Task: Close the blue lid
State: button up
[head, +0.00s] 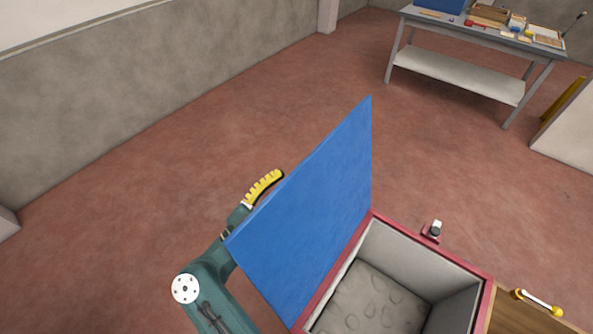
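The blue lid (318,205) is raised and stands steeply open along the left edge of a box with a red rim (435,255). The box's grey inside is exposed. My teal arm comes up on the left, on the outer side of the lid. My gripper (266,186) is beside the lid's outer face, with a yellow ribbed finger showing past the lid's left edge. The lid hides part of the gripper, so its opening and any contact with the lid cannot be seen.
A small latch-like part (434,231) sits at the box's far rim. A wooden surface (510,315) with a yellow-ended white handle (540,302) is at the right. A grey workbench (470,35) with boxes stands at the back. The reddish floor left of the lid is clear.

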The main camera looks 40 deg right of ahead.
jog(key=shift+x, duration=1.65)
jog(key=shift+o, duration=0.2)
grip_shut()
